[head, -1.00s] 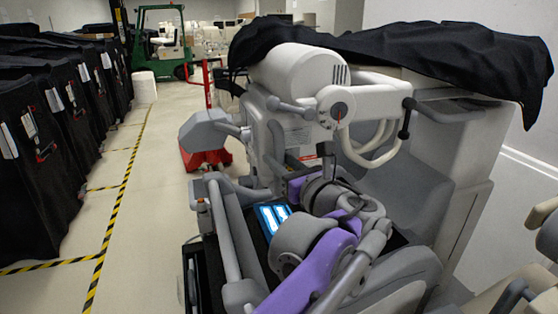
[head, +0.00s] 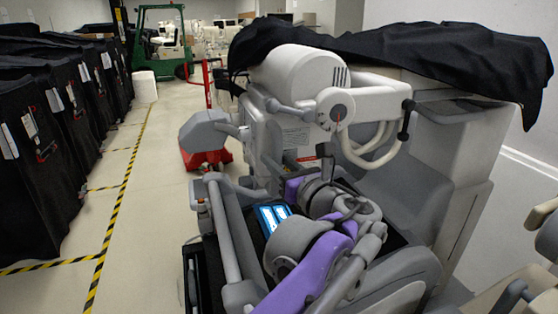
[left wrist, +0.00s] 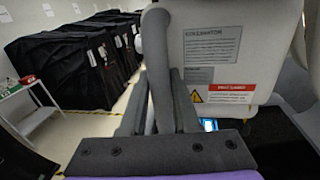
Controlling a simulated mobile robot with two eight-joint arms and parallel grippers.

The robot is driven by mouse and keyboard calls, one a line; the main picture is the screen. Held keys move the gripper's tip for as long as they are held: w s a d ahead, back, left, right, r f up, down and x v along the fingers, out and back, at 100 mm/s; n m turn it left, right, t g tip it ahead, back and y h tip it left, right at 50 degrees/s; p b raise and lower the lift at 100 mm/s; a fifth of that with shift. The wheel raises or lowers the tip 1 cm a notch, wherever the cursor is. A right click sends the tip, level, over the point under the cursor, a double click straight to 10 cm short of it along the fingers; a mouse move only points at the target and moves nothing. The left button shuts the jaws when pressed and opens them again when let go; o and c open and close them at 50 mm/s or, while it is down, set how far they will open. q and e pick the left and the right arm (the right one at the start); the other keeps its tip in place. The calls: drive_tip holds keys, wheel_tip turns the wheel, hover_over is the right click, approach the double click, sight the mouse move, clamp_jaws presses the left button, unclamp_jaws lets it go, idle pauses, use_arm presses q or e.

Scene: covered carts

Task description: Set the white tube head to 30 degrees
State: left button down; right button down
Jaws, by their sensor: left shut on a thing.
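The white tube head (head: 298,74) is a white cylinder on the cart's bent white arm. A round grey dial (head: 338,110) with a red pointer sits at its near end. Below hangs the white collimator box (head: 294,135), tilted. In the left wrist view, the collimator (left wrist: 225,45) carries a grey text label and a red-and-white warning label. My left gripper (head: 280,158) is shut on the grey handle beside the box; the handle (left wrist: 157,70) rises between its fingers in the left wrist view. The dial's numbers are too small to read. My right gripper is not in view.
A black cover (head: 400,55) lies over the cart's top. A red pallet jack (head: 207,155) and a green forklift (head: 160,45) stand behind. Black-covered carts (head: 40,140) line the left. The floor (head: 165,190) between has yellow-black tape and is mostly clear.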

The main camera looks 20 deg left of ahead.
use_arm(q)
drive_tip(key=r+m, duration=0.1)
drive_tip(key=s+a+r+m+p, duration=0.1)
drive_tip(key=a+r+m+p, duration=0.1)
drive_tip(key=shift+s+a+r, duration=0.25)
drive_tip(key=shift+s+r, duration=0.1)
drive_tip(key=shift+r, duration=0.05)
drive_tip(key=shift+s+a+r+m+t+y+p, duration=0.15)
drive_tip(key=shift+s+a+r+m+t+p, duration=0.1)
drive_tip(key=shift+r+m+p, duration=0.3)
drive_tip(key=shift+s+a+r+m+t+y+p, duration=0.15)
drive_tip(key=shift+a+r+m+t+p, duration=0.15)
drive_tip(key=shift+r+m, duration=0.25)
drive_tip(key=shift+f, duration=0.1)
drive_tip(key=c, duration=0.7)
unclamp_jaws()
drive_tip(key=shift+o, duration=0.2)
drive_tip(key=shift+f, duration=0.1)
drive_tip(key=shift+d, duration=0.1)
drive_tip(key=v, duration=1)
drive_tip(key=shift+s+d+b, duration=0.25)
drive_tip(key=shift+b, duration=0.2)
